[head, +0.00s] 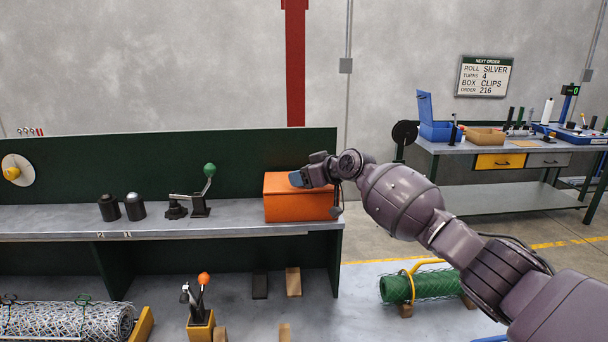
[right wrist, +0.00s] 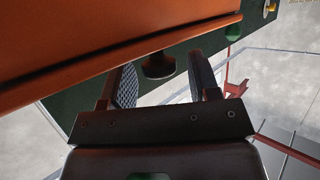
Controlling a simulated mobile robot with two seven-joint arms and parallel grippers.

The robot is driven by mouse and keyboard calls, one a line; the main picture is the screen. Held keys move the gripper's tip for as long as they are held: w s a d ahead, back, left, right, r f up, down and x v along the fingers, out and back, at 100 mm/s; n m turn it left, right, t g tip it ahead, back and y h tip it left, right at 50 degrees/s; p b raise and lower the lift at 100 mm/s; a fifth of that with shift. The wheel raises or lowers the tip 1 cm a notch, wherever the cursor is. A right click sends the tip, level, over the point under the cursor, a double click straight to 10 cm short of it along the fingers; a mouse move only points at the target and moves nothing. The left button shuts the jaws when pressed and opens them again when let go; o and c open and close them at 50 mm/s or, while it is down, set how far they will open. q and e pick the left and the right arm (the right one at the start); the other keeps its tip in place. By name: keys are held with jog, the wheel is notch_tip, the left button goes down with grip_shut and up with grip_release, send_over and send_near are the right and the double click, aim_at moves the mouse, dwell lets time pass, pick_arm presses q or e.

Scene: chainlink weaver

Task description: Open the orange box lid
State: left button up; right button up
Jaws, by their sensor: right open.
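The orange box (head: 298,208) stands at the right end of the grey bench, and its lid (head: 283,184) looks shut. My right gripper (head: 298,179) is at the box's top, over the lid in the head view, and hides part of it. In the right wrist view, the box's orange side with a projecting edge (right wrist: 110,62) fills the upper left. A dark round knob (right wrist: 158,66) shows between the two spread fingers of my right gripper (right wrist: 164,82), with gaps on both sides. The gripper is open and holds nothing. My left gripper is out of view.
The bench (head: 150,220) holds two dark cylinders and a lever tool with a green ball (head: 209,170) left of the box. A dark green panel (head: 120,165) stands behind. Wire mesh rolls lie low down.

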jog(key=shift+c, duration=0.5)
grip_shut()
jog(key=shift+w+a+r+m+g, duration=0.1)
jog(key=shift+w+r+m+g, duration=0.25)
jog(key=shift+r+g, duration=0.25)
jog(key=shift+w+r+m+g, duration=0.35)
jog(key=shift+r+g, duration=0.05)
jog(key=shift+r, duration=0.35)
jog(key=shift+w+r, duration=0.3)
jog(key=shift+r, duration=0.35)
jog(key=shift+w+r+h, duration=0.3)
jog(key=shift+w+r, duration=0.5)
jog(key=shift+w, duration=0.25)
